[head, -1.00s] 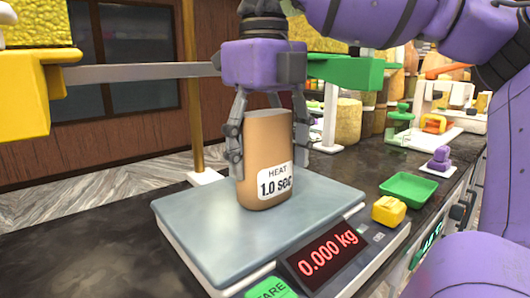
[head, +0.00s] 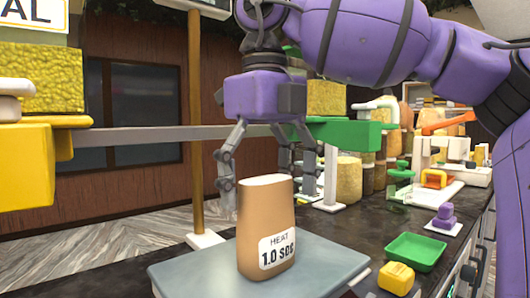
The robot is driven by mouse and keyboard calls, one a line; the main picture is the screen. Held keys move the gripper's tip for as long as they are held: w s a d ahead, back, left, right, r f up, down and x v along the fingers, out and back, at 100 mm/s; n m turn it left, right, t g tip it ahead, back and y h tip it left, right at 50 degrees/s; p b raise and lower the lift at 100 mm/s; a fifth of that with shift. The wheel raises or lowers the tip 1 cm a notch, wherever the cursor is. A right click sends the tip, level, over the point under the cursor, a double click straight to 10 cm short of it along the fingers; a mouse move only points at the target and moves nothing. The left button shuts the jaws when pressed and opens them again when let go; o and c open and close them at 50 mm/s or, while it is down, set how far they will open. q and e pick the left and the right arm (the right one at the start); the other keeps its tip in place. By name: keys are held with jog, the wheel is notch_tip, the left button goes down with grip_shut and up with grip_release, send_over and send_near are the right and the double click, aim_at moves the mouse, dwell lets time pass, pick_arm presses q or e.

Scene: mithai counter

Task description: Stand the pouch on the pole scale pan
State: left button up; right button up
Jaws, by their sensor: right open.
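The tan pouch (head: 265,222), with a white label reading "HEAT 1.0 sec", stands upright on the grey scale pan (head: 190,272). My right gripper (head: 268,180) is purple with grey fingers. It is open above the pouch, its fingers spread to either side, with the lower tips near the pouch's top. I cannot tell whether a finger still touches it. The scale's display is out of view now. My left gripper is not in view.
A gold pole (head: 196,110) and a grey horizontal bar (head: 165,136) stand behind the pan. A green tray (head: 416,251) and a yellow block (head: 396,278) lie to the right. A yellow block structure (head: 25,165) is at the left.

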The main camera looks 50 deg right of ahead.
notch_tip(320, 180, up, 8)
jog(key=shift+a+f, duration=0.1)
jog(key=shift+f, duration=0.1)
dwell(0.3)
